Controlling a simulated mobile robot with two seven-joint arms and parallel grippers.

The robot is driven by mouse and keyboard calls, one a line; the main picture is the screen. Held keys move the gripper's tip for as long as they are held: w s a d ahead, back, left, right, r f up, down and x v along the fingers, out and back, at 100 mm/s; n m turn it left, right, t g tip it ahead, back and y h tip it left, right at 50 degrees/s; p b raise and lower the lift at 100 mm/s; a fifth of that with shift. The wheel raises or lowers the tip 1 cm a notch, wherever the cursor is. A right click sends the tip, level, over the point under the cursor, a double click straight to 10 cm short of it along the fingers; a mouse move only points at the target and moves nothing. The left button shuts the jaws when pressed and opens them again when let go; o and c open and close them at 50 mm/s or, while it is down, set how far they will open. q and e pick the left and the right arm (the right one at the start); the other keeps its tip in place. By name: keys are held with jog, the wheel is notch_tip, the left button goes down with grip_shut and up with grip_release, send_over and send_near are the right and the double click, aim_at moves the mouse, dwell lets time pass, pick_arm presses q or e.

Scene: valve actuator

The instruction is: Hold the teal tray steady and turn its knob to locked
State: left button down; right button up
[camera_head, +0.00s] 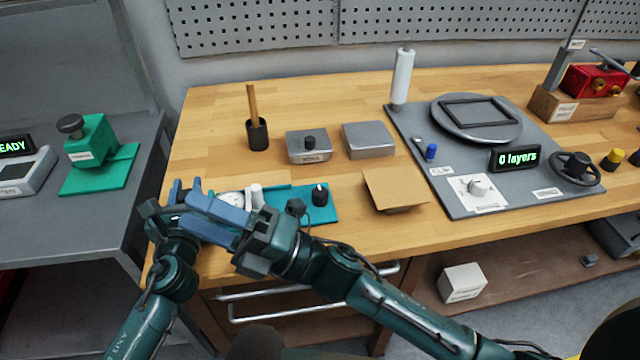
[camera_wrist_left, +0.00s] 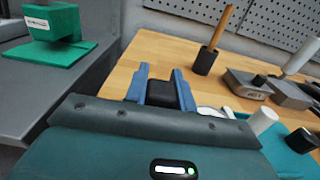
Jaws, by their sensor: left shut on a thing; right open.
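The teal tray (camera_head: 327,212) lies flat near the front edge of the wooden bench, its left part hidden behind my grippers. Its black knob (camera_head: 320,194) stands at the right end; its setting is too small to read. A round white dial and a white cylinder (camera_head: 257,196) show beside the knob. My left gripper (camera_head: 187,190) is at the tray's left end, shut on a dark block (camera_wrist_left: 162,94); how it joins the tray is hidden. My right gripper (camera_head: 189,208) is open, its blue fingers pointing left, close to the left gripper and apart from the knob.
Behind the tray are a black cup with a wooden stick (camera_head: 257,131), a grey box with a knob (camera_head: 309,148) and a plain grey box (camera_head: 368,140). A tan square plate (camera_head: 393,190) lies to the right. Bare wood separates it from the tray.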

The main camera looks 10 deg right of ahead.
pick_arm(q)
jog(key=shift+f, duration=0.2)
pick_arm(e)
jog(key=s+a+n+g, duration=0.3)
jog(key=n+g, duration=0.6)
jog(key=n, duration=0.2)
pick_arm(q)
jog(key=shift+s, duration=0.1)
jog(key=shift+f, duration=0.1)
pick_arm(e)
jog(key=n+t+h, duration=0.2)
jog(key=n+h, duration=1.7)
jog(key=h, duration=0.4)
send_over(320, 191)
notch_tip(320, 191, down, 2)
notch_tip(320, 191, down, 12)
jog(key=shift+r, duration=0.1)
